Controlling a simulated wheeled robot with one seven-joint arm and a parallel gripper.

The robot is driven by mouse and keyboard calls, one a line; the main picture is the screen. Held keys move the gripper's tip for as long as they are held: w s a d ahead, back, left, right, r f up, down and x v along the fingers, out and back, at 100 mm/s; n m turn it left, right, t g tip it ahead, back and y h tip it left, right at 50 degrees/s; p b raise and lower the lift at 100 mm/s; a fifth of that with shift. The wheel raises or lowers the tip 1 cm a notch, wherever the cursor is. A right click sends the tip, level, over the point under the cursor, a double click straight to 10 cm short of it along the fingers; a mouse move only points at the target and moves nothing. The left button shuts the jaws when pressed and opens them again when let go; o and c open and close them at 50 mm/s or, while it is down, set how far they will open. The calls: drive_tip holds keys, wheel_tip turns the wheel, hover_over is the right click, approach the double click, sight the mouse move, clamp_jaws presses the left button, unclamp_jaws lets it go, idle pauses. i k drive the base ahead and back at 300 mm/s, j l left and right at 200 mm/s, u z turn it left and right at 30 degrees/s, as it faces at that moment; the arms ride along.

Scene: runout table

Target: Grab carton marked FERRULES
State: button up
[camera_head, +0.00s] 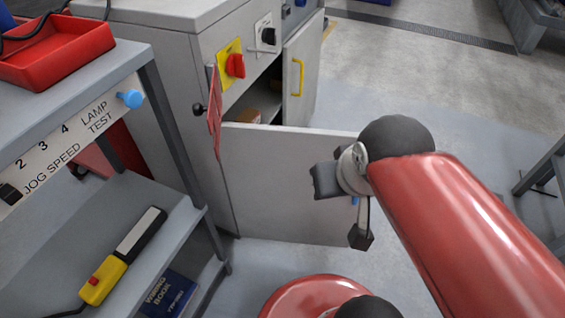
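No label reading FERRULES can be made out. A small brown, carton-like thing (243,116) lies inside the grey cabinet (175,100), partly hidden behind the cabinet's front edge and the lowered panel. I cannot read any marking on it. My gripper (344,210) hangs at the end of my red arm, to the right of and nearer than the cabinet opening, in front of the pale door panel (285,175). Its dark finger parts look spread apart, with nothing seen between them. It is clear of the brown thing.
A hinged door with a yellow handle (298,77) stands ajar at the cabinet's right. A shelved bench (120,195) is at left, holding a yellow pendant (103,280). Floor at upper right is open.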

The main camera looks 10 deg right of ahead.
sight(249, 115)
drive_tip(key=k+u, duration=0.35)
drive_tip(key=k+j+u, duration=0.15)
drive_tip(key=k+u, duration=0.25)
drive_tip(key=i+l+u, duration=0.1)
drive_tip(key=l+u, duration=0.25)
drive_tip(key=l, duration=0.15)
drive_tip(key=l+u, duration=0.75)
drive_tip(key=l, duration=0.3)
drive_tip(key=k+l, duration=0.1)
drive_tip(key=l, duration=0.35)
drive_tip(key=k+l, duration=0.1)
drive_tip(key=l, duration=0.85)
drive_tip(key=k+l, duration=0.15)
drive_tip(key=l, duration=0.3)
